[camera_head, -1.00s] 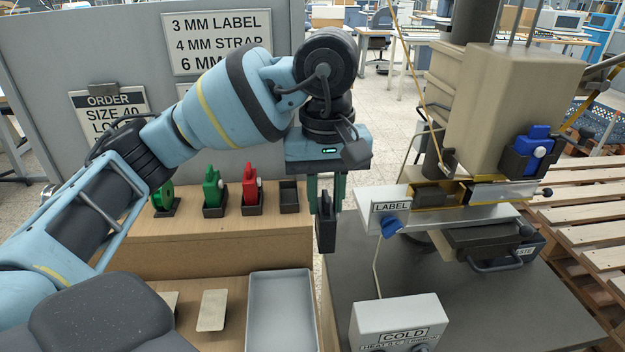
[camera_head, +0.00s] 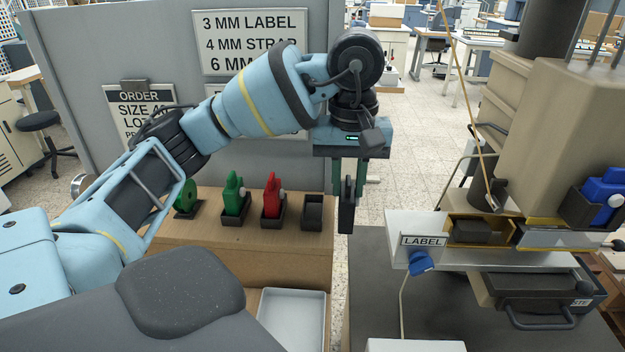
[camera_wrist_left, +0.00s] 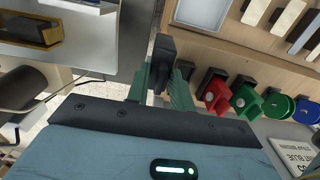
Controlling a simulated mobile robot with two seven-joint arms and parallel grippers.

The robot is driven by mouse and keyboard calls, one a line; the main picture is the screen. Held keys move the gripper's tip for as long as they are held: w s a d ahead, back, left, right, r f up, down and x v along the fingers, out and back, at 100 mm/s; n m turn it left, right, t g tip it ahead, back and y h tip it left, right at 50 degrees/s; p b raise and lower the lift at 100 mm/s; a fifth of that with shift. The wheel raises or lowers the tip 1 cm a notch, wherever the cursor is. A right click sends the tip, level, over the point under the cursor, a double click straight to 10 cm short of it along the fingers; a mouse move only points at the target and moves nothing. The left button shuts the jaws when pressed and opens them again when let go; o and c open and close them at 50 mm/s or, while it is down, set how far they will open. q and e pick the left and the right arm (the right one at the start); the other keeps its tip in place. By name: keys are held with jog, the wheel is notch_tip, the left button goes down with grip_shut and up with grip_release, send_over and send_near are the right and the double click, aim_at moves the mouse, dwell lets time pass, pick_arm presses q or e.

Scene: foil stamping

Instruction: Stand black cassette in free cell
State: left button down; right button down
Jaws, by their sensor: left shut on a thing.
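My left gripper (camera_head: 348,185) is shut on the black cassette (camera_head: 346,208) and holds it upright, hanging in the air. In the left wrist view the black cassette (camera_wrist_left: 164,58) shows between the green fingers. A row of black cells stands on the wooden bench. The empty cell (camera_head: 312,212) is at the right end of the row, to the left of the held cassette in the head view. The cells to its left hold a red cassette (camera_head: 271,195) and green cassettes (camera_head: 234,194). My right gripper is not in view.
A stamping press (camera_head: 545,130) with a LABEL plate (camera_head: 423,240) stands on the right, with a blue cassette (camera_head: 604,188) on it. A grey panel (camera_head: 110,50) with signs rises behind the bench (camera_head: 215,258). A pale tray (camera_head: 292,318) lies in front.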

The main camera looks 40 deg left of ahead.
pick_arm(q)
jog(key=shift+w+a+f+p, duration=0.2)
jog(key=shift+a+f, duration=0.5)
jog(key=shift+a, duration=0.85)
jog(key=shift+w+a+f+p, duration=0.15)
jog(key=shift+a+f, duration=0.5)
jog(key=shift+a, duration=0.85)
jog(key=shift+w+a+f+p, duration=0.15)
jog(key=shift+a+f, duration=0.55)
jog(key=shift+a, duration=0.85)
jog(key=shift+w+f, duration=0.1)
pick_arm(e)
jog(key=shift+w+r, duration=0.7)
pick_arm(q)
jog(key=shift+f, duration=0.1)
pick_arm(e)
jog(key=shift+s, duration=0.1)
pick_arm(q)
jog(key=shift+f, duration=0.1)
jog(key=c, duration=1.2)
grip_release()
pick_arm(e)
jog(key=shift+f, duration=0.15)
